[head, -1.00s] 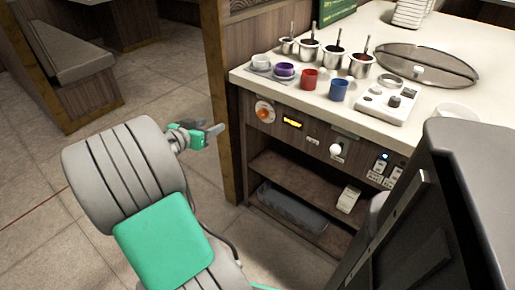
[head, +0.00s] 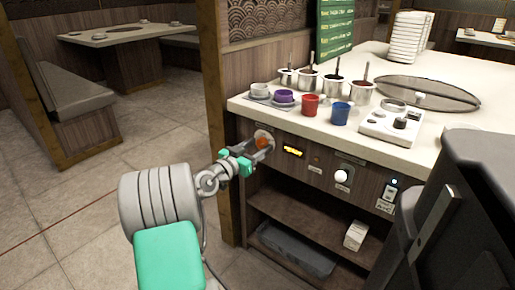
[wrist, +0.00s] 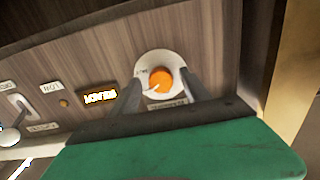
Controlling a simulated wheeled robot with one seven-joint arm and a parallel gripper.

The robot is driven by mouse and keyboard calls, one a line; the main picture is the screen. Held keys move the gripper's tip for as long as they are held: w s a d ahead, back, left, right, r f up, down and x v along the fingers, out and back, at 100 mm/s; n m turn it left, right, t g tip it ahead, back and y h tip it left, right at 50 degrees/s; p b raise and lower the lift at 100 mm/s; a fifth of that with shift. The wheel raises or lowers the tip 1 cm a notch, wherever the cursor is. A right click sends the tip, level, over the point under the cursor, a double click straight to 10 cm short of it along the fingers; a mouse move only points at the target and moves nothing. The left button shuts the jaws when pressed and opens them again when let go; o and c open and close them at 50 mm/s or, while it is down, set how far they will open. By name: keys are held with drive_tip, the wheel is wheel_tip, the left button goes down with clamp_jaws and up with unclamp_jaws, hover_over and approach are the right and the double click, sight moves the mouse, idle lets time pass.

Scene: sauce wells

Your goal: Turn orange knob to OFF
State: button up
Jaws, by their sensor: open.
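The orange knob (head: 264,142) sits on a pale round dial on the counter's wooden front panel, at its left end. In the wrist view the knob (wrist: 161,80) shows between my two fingers, with a white mark at its lower left. Small lettering around the dial is too blurred to read with certainty. My gripper (head: 262,147) is open, its fingers on either side of the knob. In the wrist view my gripper (wrist: 161,88) points at the dial; I cannot tell whether either finger touches the knob.
A lit amber display (head: 292,152) is right of the knob, then a white ball-ended lever (head: 341,176). Cups, sauce wells and a control box (head: 391,122) stand on the counter above. An open shelf (head: 310,218) lies below. A wooden post (head: 222,150) stands close on the left.

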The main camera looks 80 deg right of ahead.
drive_tip(key=shift+c, duration=0.3)
clamp_jaws()
idle(0.3)
drive_tip(key=shift+n, duration=0.3)
drive_tip(key=shift+r+n+p, duration=0.1)
drive_tip(key=shift+n+p, duration=0.7)
drive_tip(key=shift+n, duration=0.1)
drive_tip(key=n+p, duration=0.3)
drive_tip(key=n, duration=0.1)
drive_tip(key=shift+a, duration=0.1)
drive_tip(key=n+p, duration=0.3)
drive_tip(key=n, duration=0.2)
drive_tip(key=shift+s, duration=0.1)
drive_tip(key=shift+n+p, duration=0.3)
drive_tip(key=shift+n, duration=0.1)
